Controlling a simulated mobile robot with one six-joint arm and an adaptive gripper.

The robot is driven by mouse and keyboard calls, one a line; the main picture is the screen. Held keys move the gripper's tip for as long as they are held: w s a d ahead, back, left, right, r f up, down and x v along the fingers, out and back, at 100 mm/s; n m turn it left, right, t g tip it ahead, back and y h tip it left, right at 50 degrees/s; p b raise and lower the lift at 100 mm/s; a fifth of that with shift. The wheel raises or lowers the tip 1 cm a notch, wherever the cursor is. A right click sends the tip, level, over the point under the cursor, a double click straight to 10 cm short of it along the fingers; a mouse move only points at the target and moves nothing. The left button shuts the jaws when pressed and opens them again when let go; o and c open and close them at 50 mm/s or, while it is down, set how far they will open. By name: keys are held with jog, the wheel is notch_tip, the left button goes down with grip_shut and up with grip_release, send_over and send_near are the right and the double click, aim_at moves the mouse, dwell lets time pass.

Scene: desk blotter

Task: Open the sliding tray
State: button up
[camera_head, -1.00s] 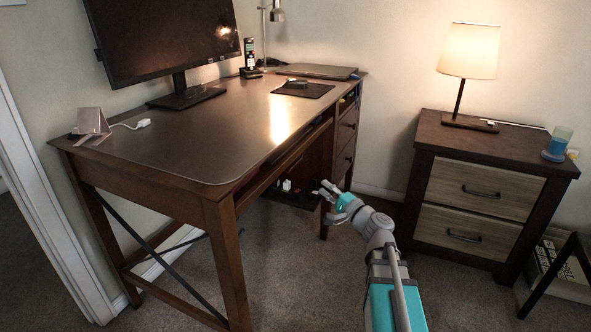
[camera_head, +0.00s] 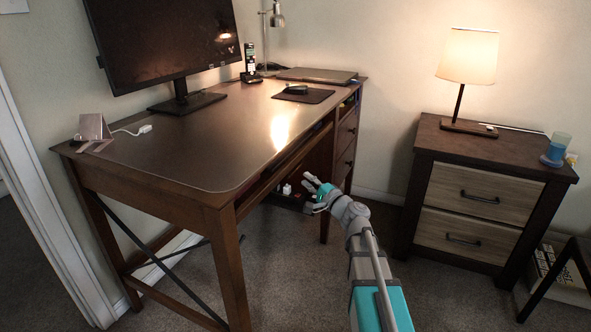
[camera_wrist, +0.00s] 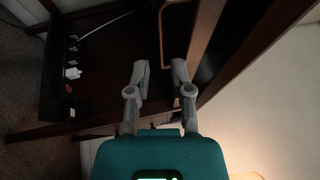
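The desk (camera_head: 215,150) has a brown wooden body and a smooth dark top. The sliding tray (camera_head: 284,169) shows as a long wooden front strip beneath the desktop's front edge, with a narrow dark gap above it. In the wrist view a light wooden strip (camera_wrist: 206,32) runs diagonally right of my fingers; I cannot tell surely whether it is the tray front or the desk edge. My gripper (camera_head: 313,183) is just in front of and below the tray's right part. In the wrist view my gripper (camera_wrist: 160,70) has its fingers apart with nothing between them.
A dark shelf (camera_wrist: 68,85) with white plugs lies under the desk. Drawers (camera_head: 346,143) stand at the desk's right end. A nightstand (camera_head: 478,190) with a lit lamp (camera_head: 466,60) is to the right. Carpet between them is clear. Monitor (camera_head: 165,45) and laptop (camera_head: 318,76) sit on top.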

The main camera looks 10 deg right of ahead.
aim_at(295, 171)
jog(key=shift+p+x, duration=0.45)
jog(key=shift+x, duration=2.65)
jog(key=shift+c, duration=0.2)
grip_shut()
jog(key=shift+d, duration=0.15)
